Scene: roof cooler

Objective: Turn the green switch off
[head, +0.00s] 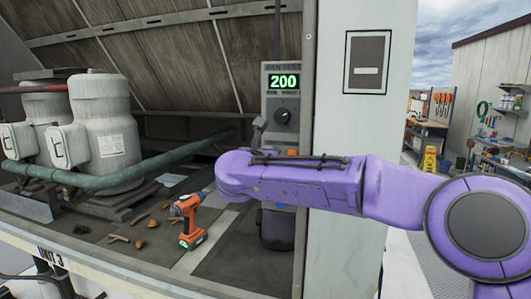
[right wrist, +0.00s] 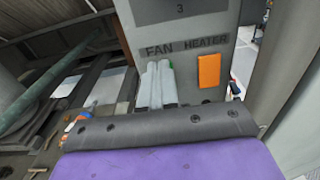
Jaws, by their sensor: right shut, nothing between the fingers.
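The green switch (right wrist: 171,66) shows only as a thin green sliver under the FAN label in the right wrist view. The fingers of my right gripper (right wrist: 158,84) hide the rest of it. These pale grey fingers are shut together in front of the switch; I cannot tell whether they touch it. An orange switch (right wrist: 209,70) sits to the right under the HEATER label. In the head view my purple right arm covers the lower part of the grey control box (head: 270,85) and hides the gripper. My left gripper is not in view.
The box has a green display (head: 286,81) reading 200 and a black knob (head: 283,115). An orange drill (head: 189,220) stands on the deck to the left, near scattered debris. Grey tanks (head: 105,130) and a green pipe (head: 150,165) lie further left. A pale post (head: 345,150) stands right.

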